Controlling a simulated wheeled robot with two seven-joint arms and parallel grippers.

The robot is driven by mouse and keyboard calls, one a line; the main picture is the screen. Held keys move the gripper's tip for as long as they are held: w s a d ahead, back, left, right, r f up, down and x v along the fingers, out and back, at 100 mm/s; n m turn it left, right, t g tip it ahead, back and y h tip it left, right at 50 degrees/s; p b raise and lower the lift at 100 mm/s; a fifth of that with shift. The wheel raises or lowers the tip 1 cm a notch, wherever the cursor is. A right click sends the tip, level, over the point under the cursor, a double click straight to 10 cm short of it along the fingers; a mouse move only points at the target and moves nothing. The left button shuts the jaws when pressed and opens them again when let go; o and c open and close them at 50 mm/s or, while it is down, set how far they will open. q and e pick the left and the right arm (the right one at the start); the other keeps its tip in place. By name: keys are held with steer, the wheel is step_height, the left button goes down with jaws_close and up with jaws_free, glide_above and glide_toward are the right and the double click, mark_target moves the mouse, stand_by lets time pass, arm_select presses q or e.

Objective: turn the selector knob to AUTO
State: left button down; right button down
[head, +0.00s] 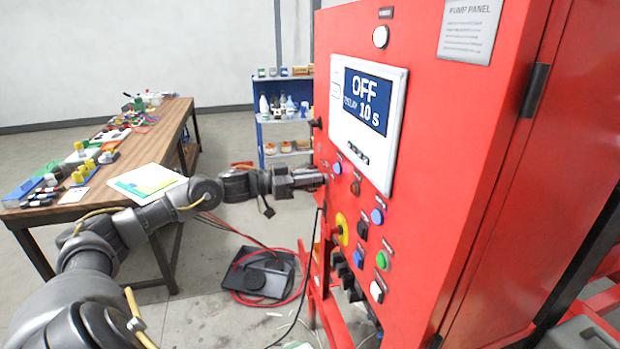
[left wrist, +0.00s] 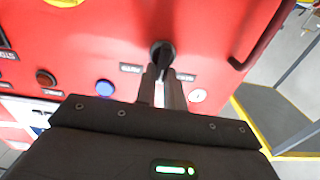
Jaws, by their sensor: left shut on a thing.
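The black selector knob (left wrist: 163,50) shows in the left wrist view on the red panel front, between two small dark labels, one on each side. The left label (left wrist: 131,68) seems to read AUTO; the view is turned over and the text is small. My left gripper (left wrist: 162,74) is shut on the knob, its two fingers on either side of the handle. In the head view my left gripper (head: 321,177) reaches the panel's left edge and hides the knob. The panel screen (head: 369,103) reads OFF and a delay of 10 s. My right gripper is not in view.
The red pump panel (head: 446,190) carries several other controls, including a yellow-backed switch (head: 341,229), a green button (head: 382,260) and blue buttons. A wooden table (head: 120,185) with small items stands at left. A blue shelf (head: 262,140) stands behind. Red hoses and a black tray (head: 264,273) lie on the floor.

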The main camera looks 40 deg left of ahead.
arm_select(q)
steer(key=shift+s+d+f+m+b, duration=0.1)
steer(key=shift+d+f+m+b, duration=0.05)
steer(key=shift+m+b, duration=1.3)
steer(key=shift+s+d+f+m+b, duration=0.1)
steer(key=shift+s+d+m+b, duration=0.1)
steer(key=shift+m+b, duration=1.25)
steer(key=shift+s+d+f+m+b, duration=0.15)
steer(key=shift+m+b, duration=0.85)
steer(key=shift+m, duration=0.8)
steer(key=shift+w, duration=0.1)
steer(key=c, duration=1.5)
jaws_free()
steer(key=shift+w, duration=0.1)
